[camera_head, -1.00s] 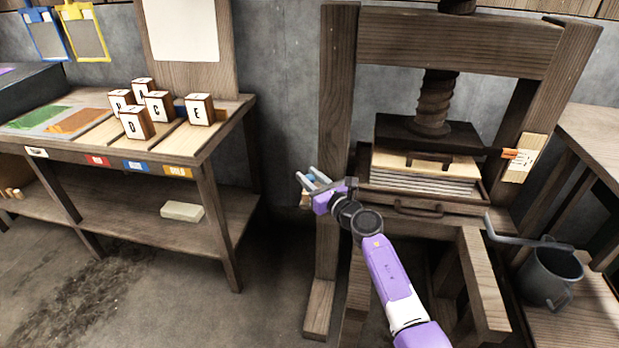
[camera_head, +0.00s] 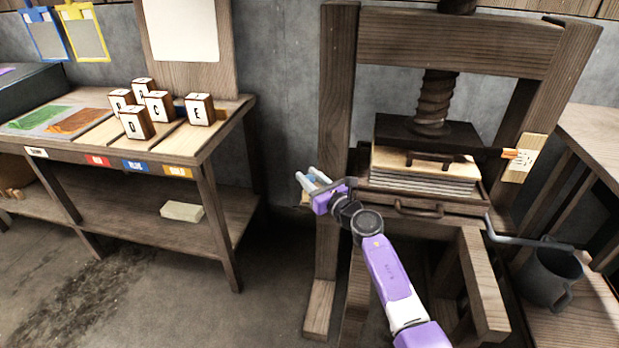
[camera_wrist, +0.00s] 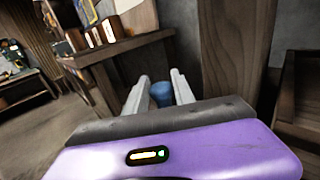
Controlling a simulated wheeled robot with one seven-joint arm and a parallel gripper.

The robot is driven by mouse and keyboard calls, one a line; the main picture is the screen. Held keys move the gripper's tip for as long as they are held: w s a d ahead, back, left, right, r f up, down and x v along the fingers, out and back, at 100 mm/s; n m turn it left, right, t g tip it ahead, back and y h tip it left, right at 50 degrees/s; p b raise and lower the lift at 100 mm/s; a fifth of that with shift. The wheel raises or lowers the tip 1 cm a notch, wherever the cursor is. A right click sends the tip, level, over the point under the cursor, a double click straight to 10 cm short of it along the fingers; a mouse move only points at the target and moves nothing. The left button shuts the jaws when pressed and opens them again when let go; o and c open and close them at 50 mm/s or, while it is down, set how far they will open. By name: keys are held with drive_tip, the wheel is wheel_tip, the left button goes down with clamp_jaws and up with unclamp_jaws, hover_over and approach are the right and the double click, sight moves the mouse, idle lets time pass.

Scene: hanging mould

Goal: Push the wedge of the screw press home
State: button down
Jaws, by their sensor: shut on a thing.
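The wooden screw press (camera_head: 337,90) stands at the right in the head view, with its dark screw (camera_head: 437,98) down on a stack of boards (camera_head: 425,172). My gripper (camera_head: 307,174) is at the outer side of the press's left post, with its fingers pointing left and up. It is shut on a small blue thing, which shows between the fingers in the wrist view (camera_wrist: 161,93). A pale wooden piece (camera_head: 304,200) shows just under the fingers at the left post. It may be the wedge, but my gripper hides much of it and I cannot tell how deep it sits.
A worktable (camera_head: 205,151) with several lettered blocks (camera_head: 136,122) stands at the left. A grey can (camera_head: 551,275) stands low at the right. A pale plate (camera_head: 524,160) with an orange pointer is on the right post. The floor between table and press is clear.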

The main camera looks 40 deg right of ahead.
drive_tip(key=shift+s+d, duration=0.1)
drive_tip(key=s+d, duration=0.4)
drive_tip(key=s, duration=0.1)
drive_tip(key=shift+s+f+p, duration=0.1)
drive_tip(key=shift+s+p, duration=0.05)
drive_tip(key=shift+p, duration=0.25)
drive_tip(key=shift+d, duration=0.1)
drive_tip(key=c, duration=1.1)
unclamp_jaws()
drive_tip(key=shift+s, duration=0.1)
drive_tip(key=shift+o, duration=0.2)
drive_tip(key=s+a+p, duration=0.1)
drive_tip(key=s, duration=0.6)
drive_tip(key=shift+s, duration=0.3)
